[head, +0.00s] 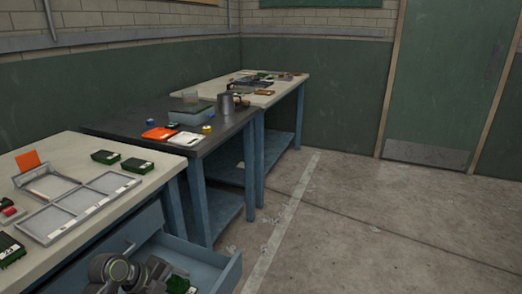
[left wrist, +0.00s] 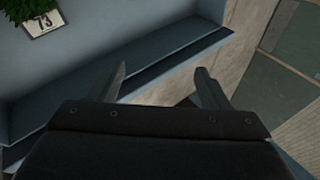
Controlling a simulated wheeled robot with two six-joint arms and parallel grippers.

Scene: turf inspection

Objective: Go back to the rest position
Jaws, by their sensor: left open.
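My left gripper (left wrist: 162,78) is open and empty in the left wrist view, its two fingers wide apart. Beyond them is the wall of a blue-grey drawer (left wrist: 140,58). A green turf piece with a white label reading 73 (left wrist: 42,24) lies in the drawer at the upper left, apart from the fingers. In the head view my left arm shows at the bottom, over the pulled-out drawer (head: 205,258), and the turf piece (head: 180,285) is at the bottom edge. The left fingertips cannot be made out there. My right gripper is in neither view.
The near bench (head: 140,195) bears a grey divided tray (head: 88,208), several dark turf pieces and an orange card (head: 28,160). A dark table (head: 110,125) with a metal jug (head: 226,104) and a pale bench stand behind. The floor (head: 340,240) at right is clear.

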